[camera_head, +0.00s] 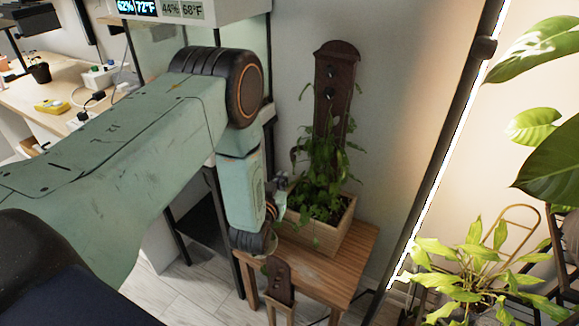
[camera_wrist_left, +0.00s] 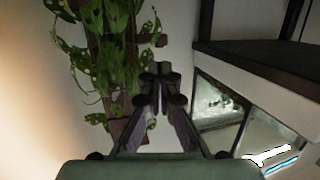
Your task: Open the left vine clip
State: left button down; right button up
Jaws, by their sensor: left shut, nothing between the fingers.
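My left gripper (camera_head: 281,184) is beside the left side of a leafy potted vine (camera_head: 322,165), partly hidden by my wrist. In the left wrist view the left gripper (camera_wrist_left: 160,71) has its fingers together at the tips, with nothing between them. The vine (camera_wrist_left: 108,22) and a brown support board (camera_wrist_left: 128,130) are just left of the fingers there. The upright board (camera_head: 335,75) rises behind the vine in the head view, with dark round fittings on its upper part. I cannot pick out the left vine clip for certain among leaves and shadow. My right gripper is not in view.
The vine grows in a wooden planter (camera_head: 322,228) on a small wooden table (camera_head: 345,262). A dark holed wooden piece (camera_head: 278,278) stands at the table's near side. A slanted black pole (camera_head: 440,150) and leafy plants (camera_head: 465,268) are to the right. A cabinet edge (camera_wrist_left: 265,75) is right of the fingers.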

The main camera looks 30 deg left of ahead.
aim_at(291, 159)
pick_arm(q)
jog(key=b+x, duration=0.2)
jog(key=x, duration=0.6)
jog(key=shift+w+f, duration=0.15)
jog(key=shift+w, duration=0.2)
jog(key=shift+a, duration=0.15)
jog(key=shift+a+m+h, duration=0.2)
jog(key=shift+m+h, duration=0.1)
jog(key=shift+h, duration=0.1)
jog(key=shift+w+a+m+h, duration=0.2)
jog(key=shift+a+m+h, duration=0.15)
jog(key=shift+m+h, duration=0.25)
jog(key=w+a+m+h+b, duration=0.1)
jog(key=w+a+h+b, duration=0.1)
jog(key=w+a+b, duration=0.2)
jog(key=shift+w+a, duration=0.55)
jog(key=shift+w, duration=0.1)
